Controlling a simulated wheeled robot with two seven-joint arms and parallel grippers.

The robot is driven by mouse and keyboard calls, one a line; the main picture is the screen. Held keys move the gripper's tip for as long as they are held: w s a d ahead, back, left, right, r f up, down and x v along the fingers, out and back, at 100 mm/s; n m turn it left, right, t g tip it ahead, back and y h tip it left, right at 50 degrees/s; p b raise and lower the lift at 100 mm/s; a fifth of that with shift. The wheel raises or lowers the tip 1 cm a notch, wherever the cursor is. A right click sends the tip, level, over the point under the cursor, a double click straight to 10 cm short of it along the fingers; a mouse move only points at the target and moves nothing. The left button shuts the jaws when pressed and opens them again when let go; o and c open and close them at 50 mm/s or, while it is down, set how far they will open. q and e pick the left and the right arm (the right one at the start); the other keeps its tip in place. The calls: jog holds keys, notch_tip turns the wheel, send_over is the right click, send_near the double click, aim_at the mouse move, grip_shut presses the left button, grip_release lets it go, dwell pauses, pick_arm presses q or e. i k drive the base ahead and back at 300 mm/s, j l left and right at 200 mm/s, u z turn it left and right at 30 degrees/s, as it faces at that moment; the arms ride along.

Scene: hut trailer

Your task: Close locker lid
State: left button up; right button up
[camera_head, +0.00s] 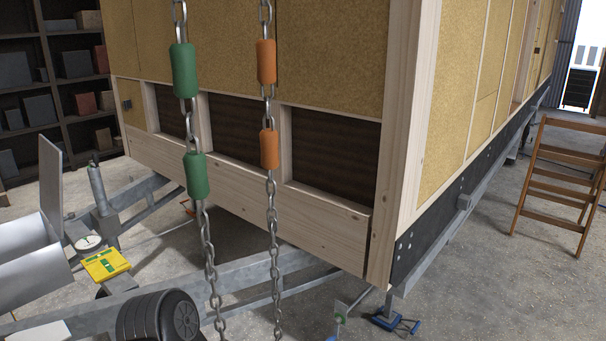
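At the left edge stands a grey metal box-like body (30,276) with smooth, partly curved faces, cut off by the picture edge; it may be the locker. A thin grey panel (50,188) stands upright at its far side and looks like a raised lid. I cannot tell whether it is hinged to the box. The inside of the box is not clearly visible. Neither of my grippers is in view.
Two hanging chains with green sleeves (184,70) and orange sleeves (267,62) cross the foreground. The hut's wooden corner (386,200) fills the middle. A wooden stepladder (560,190) stands right.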

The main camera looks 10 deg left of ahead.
aim_at(50, 157)
jog(key=i+l+u, duration=0.1)
jog(key=i+u, duration=0.35)
jog(key=i+l+u, duration=0.15)
jog(key=u, duration=0.25)
jog(key=i+l+u, duration=0.6)
jog(key=u, duration=0.3)
jog(key=i+l+u, duration=0.15)
jog(key=l+u, duration=0.25)
jog(key=l, duration=0.2)
jog(key=i+l+u, duration=0.1)
jog(key=l+u, duration=0.35)
jog(key=i+u, duration=0.2)
jog(key=u, duration=0.3)
jog(key=i+l+u, duration=0.2)
jog(key=u, duration=0.25)
jog(key=i+l+u, duration=0.25)
jog(key=i+l, duration=0.6)
jog(key=l, duration=0.15)
